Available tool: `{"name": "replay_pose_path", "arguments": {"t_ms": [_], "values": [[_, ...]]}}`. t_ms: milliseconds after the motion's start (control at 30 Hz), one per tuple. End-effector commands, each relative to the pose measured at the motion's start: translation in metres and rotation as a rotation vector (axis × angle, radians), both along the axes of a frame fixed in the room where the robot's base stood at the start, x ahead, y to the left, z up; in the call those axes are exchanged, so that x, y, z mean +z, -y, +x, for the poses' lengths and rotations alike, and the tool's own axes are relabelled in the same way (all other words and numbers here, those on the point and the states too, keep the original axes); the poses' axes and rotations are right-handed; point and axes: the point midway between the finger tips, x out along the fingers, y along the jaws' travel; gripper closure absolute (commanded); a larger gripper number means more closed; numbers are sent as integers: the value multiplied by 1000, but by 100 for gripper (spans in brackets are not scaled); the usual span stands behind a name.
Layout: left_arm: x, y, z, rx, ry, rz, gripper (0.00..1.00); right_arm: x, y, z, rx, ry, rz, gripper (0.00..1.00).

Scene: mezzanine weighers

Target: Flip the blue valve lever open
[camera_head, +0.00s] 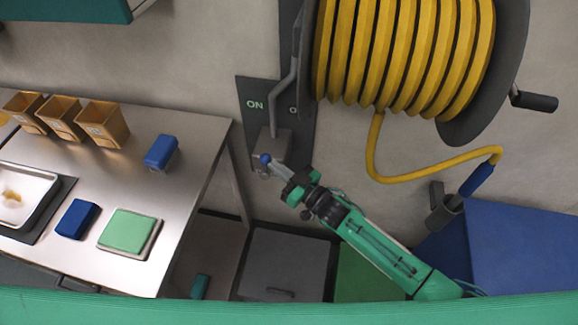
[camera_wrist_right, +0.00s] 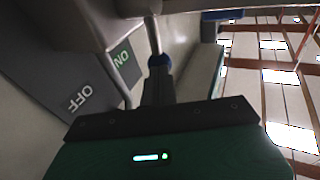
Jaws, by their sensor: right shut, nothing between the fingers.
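A grey valve box (camera_head: 271,145) is fixed on a dark wall panel (camera_head: 262,90) marked ON at the left and OFF, partly hidden, at the right. The lever's blue knob (camera_head: 265,159) sticks out in front of the box, towards the ON side. In the right wrist view the knob (camera_wrist_right: 159,61) sits at the end of a thin pale rod, just beyond my fingertips. My right gripper (camera_head: 277,167) is shut and empty, its tips right beside the knob. I cannot tell whether they touch it. My left gripper is not in view.
A yellow hose reel (camera_head: 405,55) hangs right of the panel, its hose looping to a nozzle holder (camera_head: 443,212). A steel table (camera_head: 190,150) with bins, blue blocks and a green-topped pad stands left. A blue box (camera_head: 525,245) stands at right, a grey cabinet (camera_head: 285,262) below.

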Motion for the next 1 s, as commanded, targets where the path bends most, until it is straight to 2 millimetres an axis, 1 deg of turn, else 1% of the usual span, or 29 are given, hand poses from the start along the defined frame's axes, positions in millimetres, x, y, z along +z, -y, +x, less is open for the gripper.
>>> {"name": "replay_pose_path", "arguments": {"t_ms": [33, 100, 233, 600, 1000], "values": [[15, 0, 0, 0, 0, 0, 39, 11, -3, 1, 2, -5, -41, 100], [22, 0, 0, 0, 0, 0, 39, 12, -7, 2, 2, -16, -99, 100], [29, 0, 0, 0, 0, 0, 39, 12, -17, 3, 0, -19, -86, 100], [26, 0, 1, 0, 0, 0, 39, 13, -42, 8, 1, -17, -84, 100], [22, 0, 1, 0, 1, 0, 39, 13, -56, 11, 0, -17, -85, 100]]}}
